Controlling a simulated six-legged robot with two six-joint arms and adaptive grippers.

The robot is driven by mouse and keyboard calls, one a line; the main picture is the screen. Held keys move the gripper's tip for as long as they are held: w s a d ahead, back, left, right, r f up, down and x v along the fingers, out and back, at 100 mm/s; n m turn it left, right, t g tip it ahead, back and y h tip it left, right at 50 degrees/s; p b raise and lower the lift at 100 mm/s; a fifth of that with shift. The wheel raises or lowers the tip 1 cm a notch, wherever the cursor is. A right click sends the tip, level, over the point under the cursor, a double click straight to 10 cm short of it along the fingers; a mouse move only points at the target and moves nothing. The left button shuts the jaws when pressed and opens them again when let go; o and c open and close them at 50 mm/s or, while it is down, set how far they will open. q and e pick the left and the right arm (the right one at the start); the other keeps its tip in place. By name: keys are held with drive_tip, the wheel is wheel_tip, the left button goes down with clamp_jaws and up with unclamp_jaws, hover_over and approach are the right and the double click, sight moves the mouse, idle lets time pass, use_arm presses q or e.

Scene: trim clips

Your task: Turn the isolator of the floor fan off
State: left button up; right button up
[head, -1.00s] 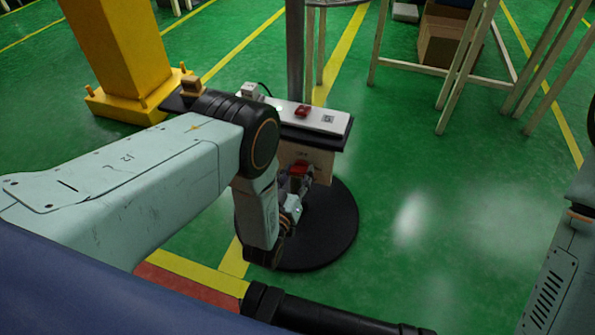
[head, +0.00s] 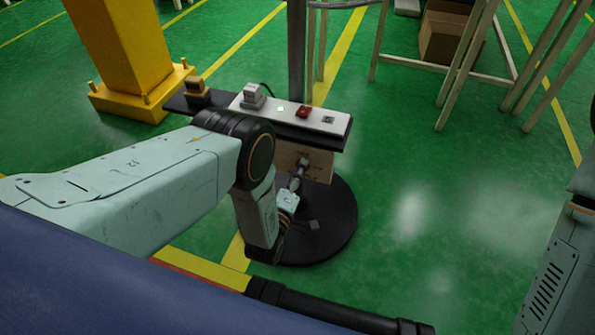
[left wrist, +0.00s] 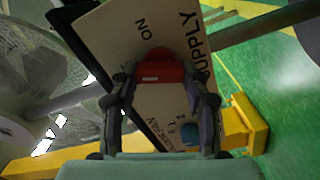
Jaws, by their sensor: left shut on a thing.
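The isolator is a beige panel (head: 319,169) on the stand below the dark shelf. In the left wrist view the panel (left wrist: 150,28) shows tilted, with the words ON and SUPPLY and a partly covered lower line. Its red handle (left wrist: 160,72) sits between the fingertips. In the head view no red of the handle shows behind the fingers. My left gripper (head: 302,165) is at the panel's face and shut on the handle; it also fills the left wrist view (left wrist: 162,82). A small blue part (left wrist: 203,134) is below the handle. My right gripper is out of view.
The stand has a round black base (head: 340,225). A yellow post (head: 125,50) stands left. A fan cage (left wrist: 40,50) shows left in the wrist view.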

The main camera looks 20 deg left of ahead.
use_arm(q)
drive_tip(key=shift+n+p, duration=0.3)
drive_tip(key=shift+n, duration=1.9)
drive_tip(key=o, duration=1.2)
drive_tip(key=shift+c, duration=0.2)
drive_tip(key=shift+s, duration=0.1)
drive_tip(key=s, duration=1.1)
drive_tip(key=shift+s+a, duration=0.2)
drive_tip(key=shift+s, duration=0.2)
